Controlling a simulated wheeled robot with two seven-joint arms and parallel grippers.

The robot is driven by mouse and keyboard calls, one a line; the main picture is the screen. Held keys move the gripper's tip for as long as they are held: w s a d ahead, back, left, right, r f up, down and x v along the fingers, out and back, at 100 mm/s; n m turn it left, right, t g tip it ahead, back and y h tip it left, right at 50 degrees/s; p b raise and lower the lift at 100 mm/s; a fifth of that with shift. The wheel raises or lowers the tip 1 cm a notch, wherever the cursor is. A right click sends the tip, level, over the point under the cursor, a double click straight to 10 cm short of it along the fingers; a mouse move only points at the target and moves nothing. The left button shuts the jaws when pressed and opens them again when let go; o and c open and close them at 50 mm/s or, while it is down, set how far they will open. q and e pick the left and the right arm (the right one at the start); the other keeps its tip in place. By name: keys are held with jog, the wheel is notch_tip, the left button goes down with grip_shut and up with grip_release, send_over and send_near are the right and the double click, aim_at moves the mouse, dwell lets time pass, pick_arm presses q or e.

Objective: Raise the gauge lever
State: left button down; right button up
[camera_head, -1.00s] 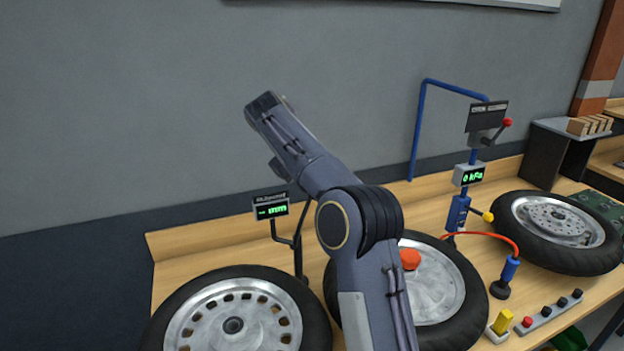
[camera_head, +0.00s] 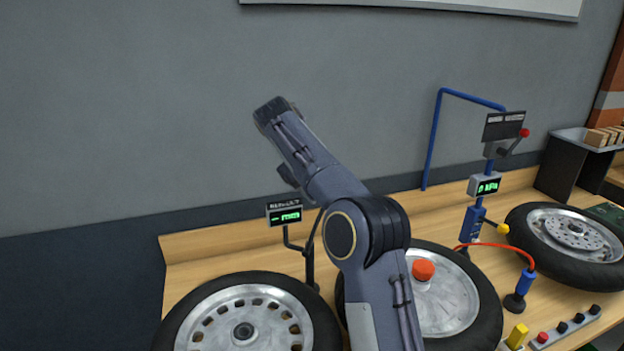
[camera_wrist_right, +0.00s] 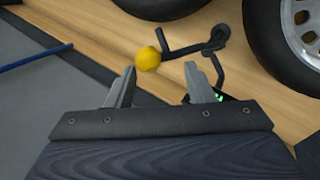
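A blue gauge post stands by the wall at the right of the head view, with a green-lit gauge display (camera_head: 485,186). A lever with a yellow knob (camera_head: 503,229) sticks out low on the post. A lever with a red knob (camera_head: 524,132) is at the upper box. In the right wrist view, a yellow ball (camera_wrist_right: 148,59) shows just ahead of my right gripper (camera_wrist_right: 160,72), beside a black bar. The fingers are open, apart and empty. Which knob this ball is, I cannot tell. The head view shows an arm of mine but no gripper fingers.
A stand with a green display (camera_head: 285,216) is left of my arm. Wheels lie on the bench: one left (camera_head: 232,330), one in the middle (camera_head: 490,310) with a red cap (camera_head: 423,270), one right (camera_head: 590,275). A red hose (camera_head: 500,246) arches beside the post.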

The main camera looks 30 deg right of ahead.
jog(key=v, duration=0.6)
jog(key=shift+a+r, duration=0.3)
jog(key=shift+d, duration=0.15)
jog(key=s+d+f+t+y+b, duration=0.1)
jog(key=s+d+t+y+b, duration=0.15)
jog(key=s, duration=0.35)
jog(key=s+a+f+m+t+y, duration=0.1)
jog(key=s+a+f+y, duration=0.1)
jog(key=s+a+f, duration=0.4)
jog(key=s+a+f+m+t+y+b, duration=0.1)
jog(key=s+a+f, duration=0.5)
jog(key=s, duration=0.7)
jog(key=s+a+f+m+t+y+b, duration=0.1)
jog(key=s+a+f+y, duration=0.3)
jog(key=s+f, duration=0.5)
jog(key=shift+s+a+f, duration=0.35)
jog(key=shift+s+a, duration=0.15)
jog(key=shift+a, duration=0.6)
jog(key=shift+c, duration=0.3)
